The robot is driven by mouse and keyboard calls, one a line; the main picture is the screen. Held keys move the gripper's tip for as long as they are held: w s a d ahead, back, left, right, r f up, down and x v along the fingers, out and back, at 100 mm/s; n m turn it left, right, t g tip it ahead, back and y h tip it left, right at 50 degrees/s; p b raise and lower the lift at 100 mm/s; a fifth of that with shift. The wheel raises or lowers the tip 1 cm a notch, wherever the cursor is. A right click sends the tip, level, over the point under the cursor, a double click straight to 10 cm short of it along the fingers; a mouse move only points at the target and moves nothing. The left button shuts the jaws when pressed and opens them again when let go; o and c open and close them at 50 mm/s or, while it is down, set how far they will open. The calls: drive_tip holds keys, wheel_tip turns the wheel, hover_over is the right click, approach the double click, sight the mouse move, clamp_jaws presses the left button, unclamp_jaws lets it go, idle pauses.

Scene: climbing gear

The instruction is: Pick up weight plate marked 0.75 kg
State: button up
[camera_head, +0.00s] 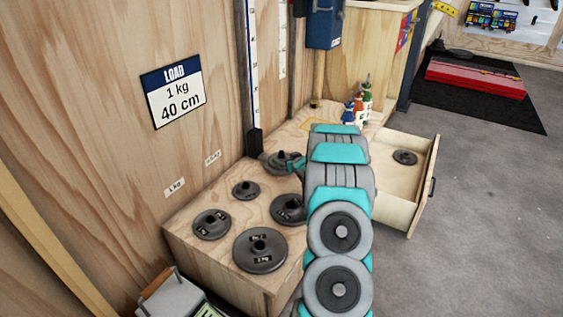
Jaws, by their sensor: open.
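Several dark round weight plates lie on the wooden bench top. A small plate (246,190) lies near the wall. A medium plate (211,224) lies at left, a large plate (260,250) at the front, and another plate (290,207) lies partly behind my arm. A further plate (276,164) lies farther back beside my gripper (292,163). The markings are too small to tell which reads 0.75 kg. My gripper is open, at or just over the back plate; my arm hides much of it, and I cannot tell whether they touch.
A small plate (405,157) lies in the open drawer (414,190) at right. Bottles (361,103) stand at the back of the bench. A wall sign (174,91) reads "LOAD 1 kg 40 cm". A grey box (174,297) stands at the front left.

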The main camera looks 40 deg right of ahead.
sight(283, 157)
drive_tip(key=x, duration=0.3)
drive_tip(key=shift+w+a+f, duration=0.1)
drive_tip(key=shift+w+f, duration=0.05)
drive_tip(key=shift+w, duration=0.05)
clamp_jaws()
idle(0.7)
